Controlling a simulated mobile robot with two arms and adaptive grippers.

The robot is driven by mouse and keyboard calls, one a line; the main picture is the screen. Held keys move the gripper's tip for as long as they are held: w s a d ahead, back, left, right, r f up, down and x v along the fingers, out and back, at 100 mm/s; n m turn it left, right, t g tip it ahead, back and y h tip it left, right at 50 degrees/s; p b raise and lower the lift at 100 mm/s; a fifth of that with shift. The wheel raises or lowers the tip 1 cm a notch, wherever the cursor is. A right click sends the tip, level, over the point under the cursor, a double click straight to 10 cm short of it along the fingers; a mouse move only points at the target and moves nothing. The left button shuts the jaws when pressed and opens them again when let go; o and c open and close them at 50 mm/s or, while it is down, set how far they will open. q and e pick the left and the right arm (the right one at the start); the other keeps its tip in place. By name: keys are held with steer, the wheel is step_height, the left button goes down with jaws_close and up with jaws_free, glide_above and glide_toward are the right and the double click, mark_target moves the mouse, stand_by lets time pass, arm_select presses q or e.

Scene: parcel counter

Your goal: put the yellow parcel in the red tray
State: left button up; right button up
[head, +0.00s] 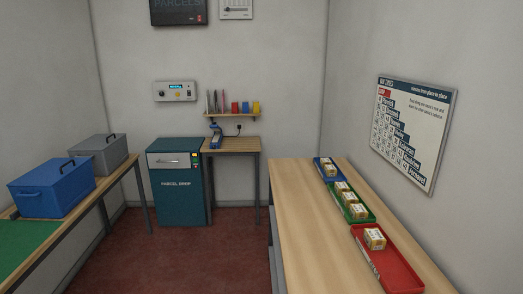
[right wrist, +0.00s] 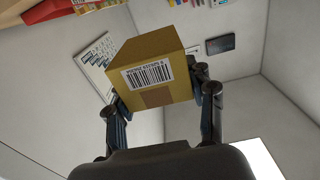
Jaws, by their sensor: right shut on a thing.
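My right gripper (right wrist: 158,103) is shut on a yellow-brown parcel (right wrist: 155,75) in the right wrist view. The box has a white barcode label on the side facing the camera, and a finger is on each side of it. The red tray (head: 402,279) lies on the right-hand counter in the head view, at its near right, and one small yellowish parcel (head: 375,239) lies at its far end. The near part of the tray is bare. Neither gripper shows in the head view, and my left gripper is in neither view.
A green tray (head: 341,194) and a blue tray (head: 320,166), both with small yellowish parcels, lie farther along the counter. The counter's left part (head: 310,230) is clear. A blue crate (head: 52,190) and a grey crate (head: 103,153) stand on the left bench. A teal drop cabinet (head: 181,195) stands at the back.

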steer(key=s, duration=0.1)
steer(key=s+b, duration=0.1)
steer(key=shift+s+d+r+h, duration=0.1)
steer(key=shift+s+d+h, duration=0.2)
steer(key=shift+s+d, duration=0.1)
steer(key=shift+r, duration=0.4)
steer(key=shift+y, duration=0.5)
steer(key=w+p, duration=0.2)
steer(key=w, duration=0.1)
steer(key=w+a+p, duration=0.1)
steer(key=w+p, duration=0.2)
steer(key=shift+w+a, duration=0.1)
arm_select(q)
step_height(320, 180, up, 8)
steer(key=p, duration=0.4)
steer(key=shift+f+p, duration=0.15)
steer(key=shift+p, duration=0.2)
arm_select(e)
steer(key=w, duration=1)
steer(key=shift+w+d+n+y, duration=0.3)
steer(key=shift+d+n, duration=0.05)
steer(key=shift+n, duration=0.05)
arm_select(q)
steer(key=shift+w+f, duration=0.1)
